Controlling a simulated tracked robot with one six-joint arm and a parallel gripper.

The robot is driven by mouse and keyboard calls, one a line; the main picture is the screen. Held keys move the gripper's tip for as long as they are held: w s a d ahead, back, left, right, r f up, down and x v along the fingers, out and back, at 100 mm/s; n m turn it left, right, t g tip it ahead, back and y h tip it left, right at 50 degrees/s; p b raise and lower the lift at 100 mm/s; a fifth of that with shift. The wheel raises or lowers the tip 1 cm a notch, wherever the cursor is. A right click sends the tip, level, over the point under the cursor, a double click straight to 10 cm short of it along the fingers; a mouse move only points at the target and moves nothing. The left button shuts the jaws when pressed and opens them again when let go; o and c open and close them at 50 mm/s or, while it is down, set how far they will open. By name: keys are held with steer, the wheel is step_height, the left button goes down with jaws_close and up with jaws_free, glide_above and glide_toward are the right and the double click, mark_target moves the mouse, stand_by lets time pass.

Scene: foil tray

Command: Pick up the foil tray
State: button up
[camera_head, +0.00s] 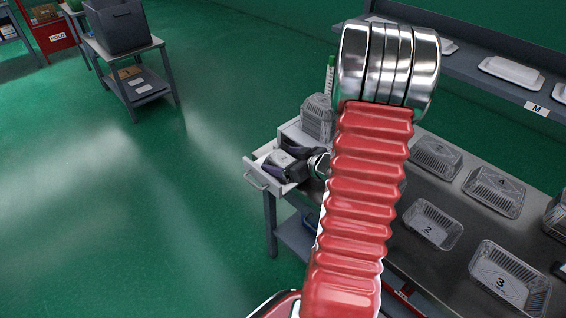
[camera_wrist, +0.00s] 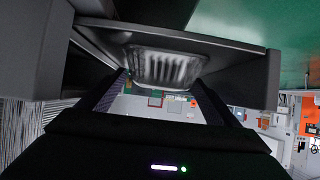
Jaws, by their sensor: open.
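The foil tray (camera_wrist: 165,66) shows in the wrist view as a shiny, ribbed silver shape inside a grey drawer. My gripper (camera_wrist: 160,84) is open, its two dark fingers spread on either side below the tray in the picture. I cannot tell whether the fingers touch it. In the head view my gripper (camera_head: 278,168) is over the pulled-out drawer (camera_head: 257,176) at the bench's left end. The gripper and arm hide most of the drawer's inside there, and the tray cannot be made out for sure.
Several clear plastic containers, some numbered, stand on the metal bench (camera_head: 468,212), one stack (camera_head: 318,118) just behind the drawer. A shelf (camera_head: 470,72) with white trays runs above. A cart with a dark bin (camera_head: 118,25) stands far left. The green floor between is clear.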

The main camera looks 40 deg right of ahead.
steer(key=shift+c, duration=0.4)
steer(key=c, duration=1.1)
